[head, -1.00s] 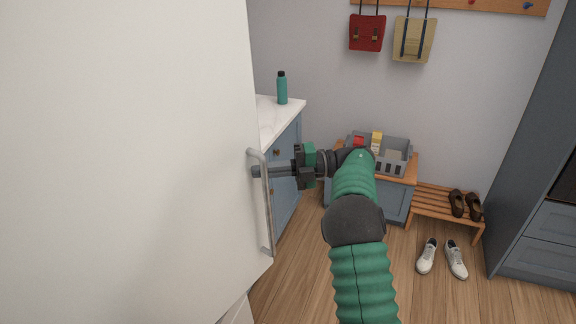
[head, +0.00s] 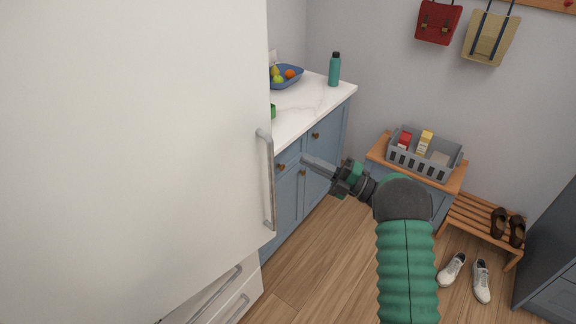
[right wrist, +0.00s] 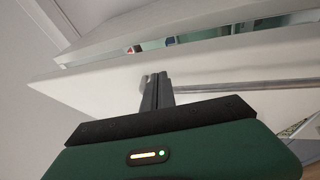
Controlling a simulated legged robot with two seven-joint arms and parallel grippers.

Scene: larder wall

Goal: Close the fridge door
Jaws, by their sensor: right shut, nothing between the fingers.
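The white fridge door (head: 130,150) fills the left of the head view. Its lower edge stands out at an angle over the white drawers below, so it looks ajar. A grey vertical bar handle (head: 268,180) is near its right edge. My right gripper (head: 306,160) is shut and empty, just right of the handle, apart from it in the head view. In the right wrist view its fingers (right wrist: 156,85) lie in front of the door (right wrist: 105,85) near the handle bar (right wrist: 245,89). A gap behind the door shows coloured items inside. My left gripper is not in view.
White drawers (head: 225,297) are under the door. A blue cabinet with a white counter (head: 310,100) stands beside the fridge, bearing a teal bottle (head: 334,70) and a fruit bowl (head: 287,82). A grey crate (head: 430,163) sits on a low cabinet. Open wooden floor (head: 330,270) lies between.

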